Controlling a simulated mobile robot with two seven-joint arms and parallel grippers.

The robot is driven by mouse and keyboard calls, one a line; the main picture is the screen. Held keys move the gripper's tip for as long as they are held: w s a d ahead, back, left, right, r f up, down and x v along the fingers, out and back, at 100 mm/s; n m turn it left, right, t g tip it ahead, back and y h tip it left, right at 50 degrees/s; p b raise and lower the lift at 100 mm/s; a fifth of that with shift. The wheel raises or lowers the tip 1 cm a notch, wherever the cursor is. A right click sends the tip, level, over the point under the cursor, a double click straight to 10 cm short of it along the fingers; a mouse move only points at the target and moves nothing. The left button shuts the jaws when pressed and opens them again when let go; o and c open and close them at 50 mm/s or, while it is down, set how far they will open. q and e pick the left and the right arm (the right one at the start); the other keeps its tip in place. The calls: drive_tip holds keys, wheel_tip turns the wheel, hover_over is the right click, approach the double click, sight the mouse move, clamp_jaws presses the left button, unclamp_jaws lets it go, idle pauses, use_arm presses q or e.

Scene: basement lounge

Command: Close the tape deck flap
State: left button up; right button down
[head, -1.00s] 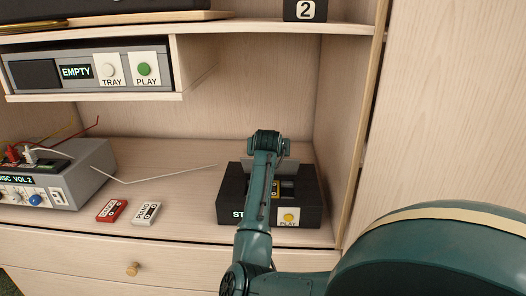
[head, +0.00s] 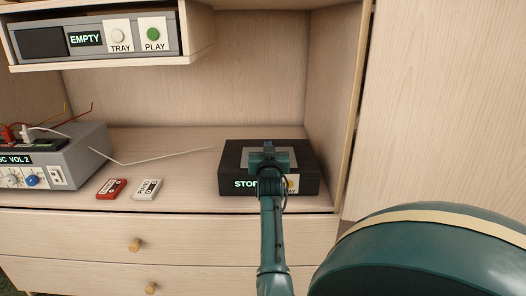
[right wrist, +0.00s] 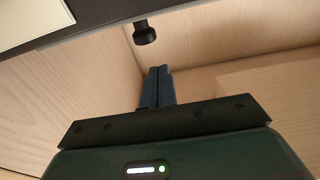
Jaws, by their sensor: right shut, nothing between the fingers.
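The black tape deck (head: 230,160) stands on the cabinet top at the right, with a lit "STOP" display and a play button partly behind my arm. Its flap (head: 288,156), a greyish panel, appears to lie flat on the deck's top. My right gripper (head: 268,148) is over the flap, and its wrist hides the flap's middle and front. I cannot tell whether it touches the flap. In the right wrist view its fingers (right wrist: 157,88) are together and empty. My left gripper is not in view.
A red cassette (head: 111,189) and a white cassette (head: 147,189) lie left of the deck. A grey disc unit (head: 75,163) with cables stands farther left. A player (head: 95,40) sits on the shelf above. The cabinet's side wall (head: 335,110) is close on the right.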

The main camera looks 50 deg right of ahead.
drive_tip(key=shift+s+a+f, duration=0.1)
drive_tip(key=shift+s+f, duration=0.05)
drive_tip(key=shift+f, duration=0.35)
drive_tip(key=shift+s+a+f, duration=0.1)
drive_tip(key=shift+f, duration=0.35)
use_arm(q)
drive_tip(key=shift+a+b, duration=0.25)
drive_tip(key=shift+b, duration=0.1)
use_arm(e)
drive_tip(key=shift+s+a+f, duration=0.15)
drive_tip(key=shift+a+f, duration=0.05)
drive_tip(key=shift+f, duration=0.85)
drive_tip(key=shift+f, duration=0.2)
